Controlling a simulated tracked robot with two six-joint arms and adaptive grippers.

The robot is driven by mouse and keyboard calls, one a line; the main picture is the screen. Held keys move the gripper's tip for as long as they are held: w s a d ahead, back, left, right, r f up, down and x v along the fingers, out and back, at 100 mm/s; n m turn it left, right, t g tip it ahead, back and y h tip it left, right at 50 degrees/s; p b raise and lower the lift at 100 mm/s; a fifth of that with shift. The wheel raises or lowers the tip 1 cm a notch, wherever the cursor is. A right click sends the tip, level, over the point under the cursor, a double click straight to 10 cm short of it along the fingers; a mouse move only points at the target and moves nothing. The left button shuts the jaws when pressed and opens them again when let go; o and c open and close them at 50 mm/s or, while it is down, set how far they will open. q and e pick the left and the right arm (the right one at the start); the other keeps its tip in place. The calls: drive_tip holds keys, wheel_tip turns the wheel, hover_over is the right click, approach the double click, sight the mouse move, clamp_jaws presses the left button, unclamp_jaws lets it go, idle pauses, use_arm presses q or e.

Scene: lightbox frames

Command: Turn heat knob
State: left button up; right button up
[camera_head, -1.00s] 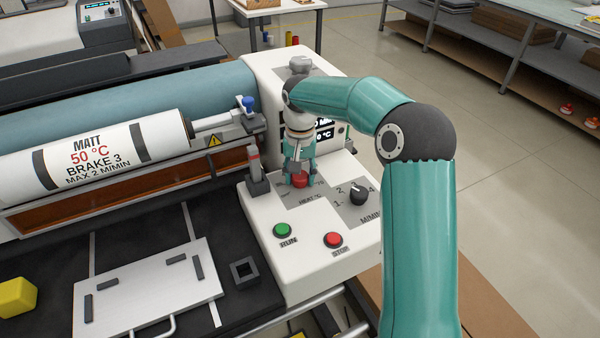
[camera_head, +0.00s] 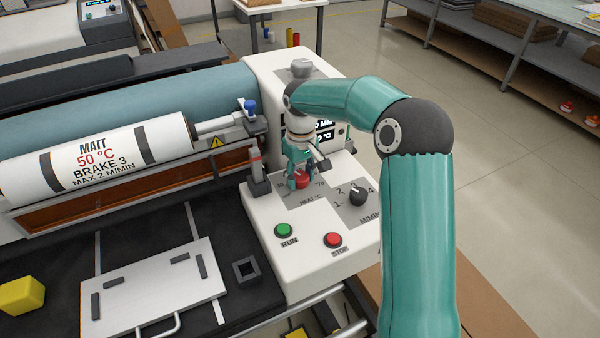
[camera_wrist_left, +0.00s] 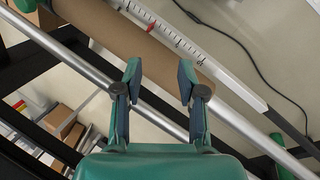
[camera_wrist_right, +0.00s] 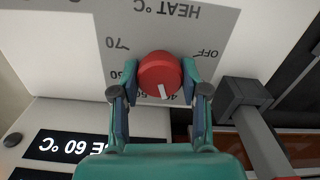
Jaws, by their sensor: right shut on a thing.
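The red heat knob (camera_head: 302,180) sits on the white control panel (camera_head: 310,262). In the right wrist view the knob (camera_wrist_right: 160,76) shows a white pointer mark near the "40" side of its scale, with "70" and "OFF" on either side. My right gripper (camera_head: 301,178) comes down over the knob. Its fingers (camera_wrist_right: 160,88) are shut on the knob from both sides. Part of the scale is hidden by the fingers and knob. My left gripper (camera_wrist_left: 158,80) shows only in the left wrist view, open and empty, above a brown roll and a metal bar.
The panel also holds a black speed knob (camera_head: 358,194), a green RUN button (camera_head: 283,230) and a red STOP button (camera_head: 333,240). A display reading 60 °C (camera_wrist_right: 62,147) is by the heat knob. The roll label (camera_head: 98,160) reads 50 °C. A lever (camera_head: 257,172) stands left of the knob.

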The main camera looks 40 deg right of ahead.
sight(301, 174)
drive_tip(key=shift+d+n, duration=0.1)
drive_tip(key=shift+n, duration=0.2)
drive_tip(key=o, duration=1.1)
drive_tip(key=shift+o, duration=0.2)
wheel_tip(301, 174, up, 12)
drive_tip(key=shift+w, duration=0.1)
